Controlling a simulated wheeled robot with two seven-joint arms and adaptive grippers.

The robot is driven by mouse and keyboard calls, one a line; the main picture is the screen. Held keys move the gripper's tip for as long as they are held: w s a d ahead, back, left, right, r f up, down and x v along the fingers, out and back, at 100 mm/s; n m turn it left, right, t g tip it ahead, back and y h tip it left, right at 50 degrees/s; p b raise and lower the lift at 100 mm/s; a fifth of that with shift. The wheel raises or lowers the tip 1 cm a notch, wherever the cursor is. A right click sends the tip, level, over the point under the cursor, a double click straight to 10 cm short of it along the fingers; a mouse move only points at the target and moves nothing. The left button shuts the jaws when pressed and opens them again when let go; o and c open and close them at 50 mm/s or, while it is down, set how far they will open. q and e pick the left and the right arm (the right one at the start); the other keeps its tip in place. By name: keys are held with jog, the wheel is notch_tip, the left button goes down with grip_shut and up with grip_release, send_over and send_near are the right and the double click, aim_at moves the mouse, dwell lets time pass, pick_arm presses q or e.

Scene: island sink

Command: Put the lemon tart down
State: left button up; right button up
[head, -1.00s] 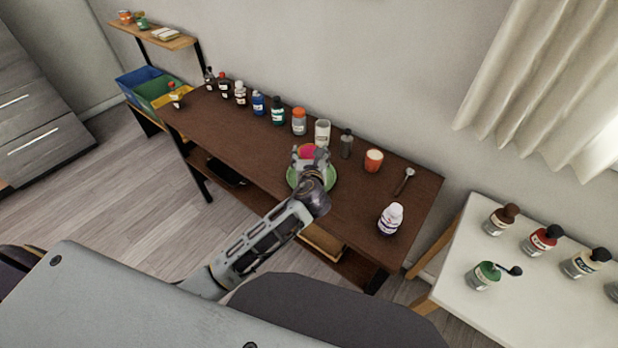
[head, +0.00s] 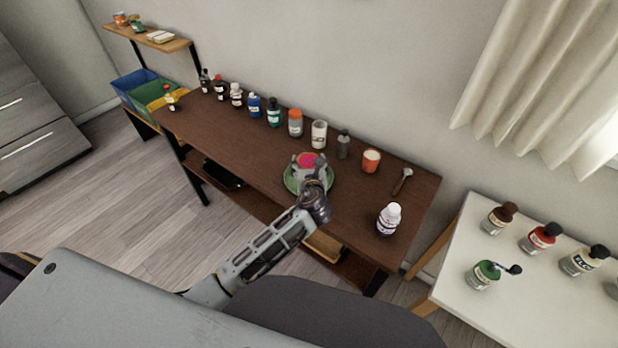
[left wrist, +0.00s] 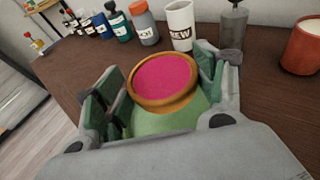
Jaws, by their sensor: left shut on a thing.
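The tart (head: 306,160) has a pink top and a brown crust rim. It also shows in the left wrist view (left wrist: 164,79), tilted towards the camera. My left gripper (head: 308,164) is shut on it, with a finger at each side; the fingers (left wrist: 158,85) flank it in the left wrist view. The tart is over the green plate (head: 291,184) on the brown table, and green surface shows below the crust. I cannot tell whether the tart touches the plate. My right gripper is not in view.
On the brown table (head: 235,135), several bottles line the back edge, with a white cup (head: 319,134), a dark bottle (head: 343,144) and an orange candle (head: 371,161). A white bottle (head: 389,219) stands to the right. The table left of the plate is clear.

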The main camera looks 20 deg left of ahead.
pick_arm(q)
notch_tip(320, 180, down, 2)
jog(key=shift+f, duration=0.35)
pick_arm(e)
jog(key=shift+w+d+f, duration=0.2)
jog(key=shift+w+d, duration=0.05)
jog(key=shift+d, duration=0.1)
pick_arm(q)
jog(key=shift+f+b, duration=0.35)
jog(key=shift+f, duration=1.55)
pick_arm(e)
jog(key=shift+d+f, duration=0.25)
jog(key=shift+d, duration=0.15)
